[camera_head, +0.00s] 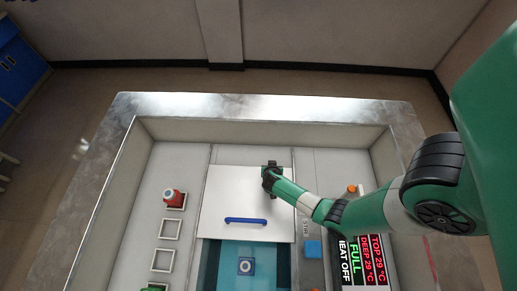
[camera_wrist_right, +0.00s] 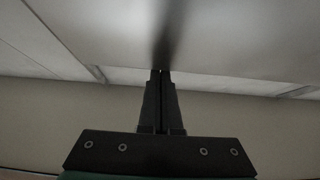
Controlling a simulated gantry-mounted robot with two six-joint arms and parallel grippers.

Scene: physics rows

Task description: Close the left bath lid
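A white bath lid (camera_head: 225,202) with a blue bar handle (camera_head: 245,220) lies over the rear part of the bath in the head view. In front of its handle edge the blue water (camera_head: 225,262) is uncovered. My right gripper (camera_head: 270,178) is at the lid's far right corner; I cannot tell if it touches the lid. In the right wrist view its two dark fingers (camera_wrist_right: 160,75) are together with nothing seen between them, close to a pale surface. My left gripper is not in view.
A red-and-white container (camera_head: 172,196) sits in the rear holder on the left, above empty square frames (camera_head: 168,230). A display panel (camera_head: 362,262) and a blue block (camera_head: 313,249) are on the right. Raised walls surround the deck.

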